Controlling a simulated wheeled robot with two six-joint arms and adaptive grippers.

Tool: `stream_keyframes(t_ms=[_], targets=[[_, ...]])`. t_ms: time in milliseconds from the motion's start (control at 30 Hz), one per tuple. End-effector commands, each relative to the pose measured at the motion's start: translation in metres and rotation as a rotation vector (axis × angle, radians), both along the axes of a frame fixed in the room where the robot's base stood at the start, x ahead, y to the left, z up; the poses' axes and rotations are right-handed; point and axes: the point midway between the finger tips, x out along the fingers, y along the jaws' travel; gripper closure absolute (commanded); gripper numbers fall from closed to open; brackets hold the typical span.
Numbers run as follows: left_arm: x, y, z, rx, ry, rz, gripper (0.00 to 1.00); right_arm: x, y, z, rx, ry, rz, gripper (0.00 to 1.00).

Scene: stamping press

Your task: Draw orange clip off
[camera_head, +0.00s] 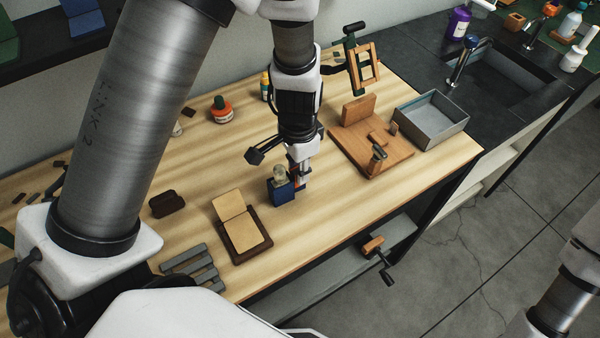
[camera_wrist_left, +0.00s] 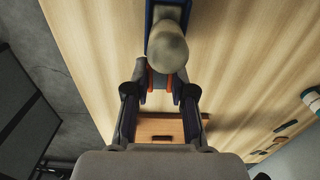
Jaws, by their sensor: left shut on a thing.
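A small blue block (camera_head: 282,191) with a rounded pale knob (camera_head: 279,171) on top stands on the wooden table. In the left wrist view the knob (camera_wrist_left: 167,45) hides much of the block (camera_wrist_left: 152,12). The orange clip (camera_head: 299,183) is at the block's right side. In the left wrist view two orange edges of the clip (camera_wrist_left: 171,84) show between my fingertips, with a grey-blue piece between them. My left gripper (camera_head: 300,178) points down and is shut on the clip. Whether the clip still touches the block is hard to tell. My right gripper is out of view.
A wooden press board (camera_head: 393,157) and a grey tray (camera_head: 455,120) stand to the right. A tan pad on a dark base (camera_head: 262,246) and grey slats (camera_head: 205,277) lie at the front left. Table between block and press is clear.

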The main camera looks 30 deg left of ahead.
Motion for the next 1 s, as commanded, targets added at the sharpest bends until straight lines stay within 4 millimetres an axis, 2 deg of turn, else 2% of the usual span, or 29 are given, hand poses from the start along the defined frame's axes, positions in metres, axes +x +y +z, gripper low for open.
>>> stream_keyframes(t_ms=[500, 1000], targets=[[0.0, 0.0, 0.012, 0.0, 0.0, 0.0, 1.0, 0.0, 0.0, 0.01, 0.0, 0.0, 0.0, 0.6], [0.0, 0.0, 0.06, -0.001, -0.001, 0.0, 1.0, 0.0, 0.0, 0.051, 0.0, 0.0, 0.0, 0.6]])
